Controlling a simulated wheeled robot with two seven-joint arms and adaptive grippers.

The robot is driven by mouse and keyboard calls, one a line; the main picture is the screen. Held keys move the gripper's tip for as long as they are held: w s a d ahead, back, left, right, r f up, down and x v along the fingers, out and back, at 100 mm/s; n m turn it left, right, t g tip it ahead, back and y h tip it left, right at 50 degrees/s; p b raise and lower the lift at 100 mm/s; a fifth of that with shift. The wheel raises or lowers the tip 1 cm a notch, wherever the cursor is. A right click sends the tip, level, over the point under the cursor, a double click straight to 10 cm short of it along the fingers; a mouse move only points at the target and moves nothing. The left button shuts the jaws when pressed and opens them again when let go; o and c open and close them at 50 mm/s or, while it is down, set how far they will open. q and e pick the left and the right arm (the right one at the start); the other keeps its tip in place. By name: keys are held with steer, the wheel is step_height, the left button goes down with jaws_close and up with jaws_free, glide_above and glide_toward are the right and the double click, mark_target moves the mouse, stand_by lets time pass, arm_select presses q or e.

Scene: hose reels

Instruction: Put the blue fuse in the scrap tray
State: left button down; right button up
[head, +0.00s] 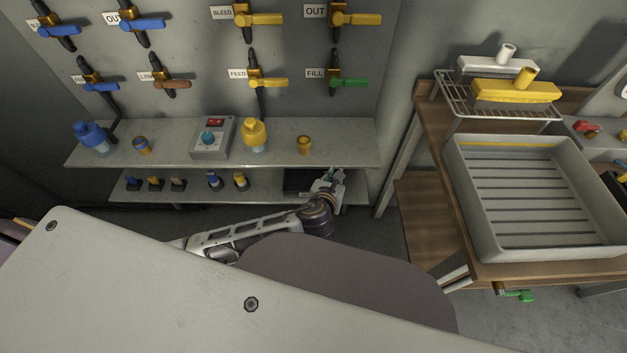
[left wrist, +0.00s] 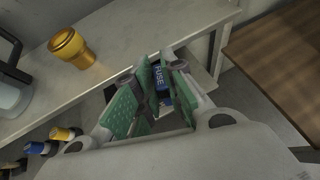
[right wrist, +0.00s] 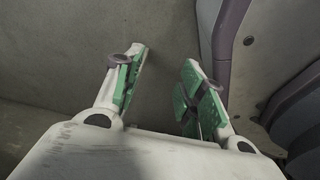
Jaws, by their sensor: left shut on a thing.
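The blue fuse (left wrist: 158,78), marked FUSE, shows between the green-padded fingers of my left gripper (left wrist: 162,76) in the left wrist view. The gripper is shut on it. In the head view my left gripper (head: 328,178) is at the right end of the lower shelf, beside a dark, shallow tray (head: 293,184); the fuse is too small to make out there.
The upper shelf (head: 345,153) is close above my left gripper and holds a brass cup (head: 304,145) and bottles. Several small blue and yellow parts stand on the lower shelf (head: 200,192). A large grey ribbed tray (head: 463,195) sits on the wooden bench at right.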

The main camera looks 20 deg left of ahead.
arm_select(q)
steer(key=s+a+f+m+h+b, duration=0.1)
steer(key=s+a+f+b, duration=0.1)
steer(key=s+a+f, duration=0.8)
steer(key=shift+s+a+f+h+b, duration=0.3)
steer(key=shift+s+a+f+b, duration=0.15)
steer(key=shift+a, duration=1.55)
arm_select(e)
steer(key=w+a+r, duration=0.4)
steer(key=shift+w+a+r, duration=0.15)
steer(key=shift+w+r, duration=0.2)
arm_select(q)
steer(key=shift+w, duration=0.15)
arm_select(e)
steer(key=shift+w, duration=0.15)
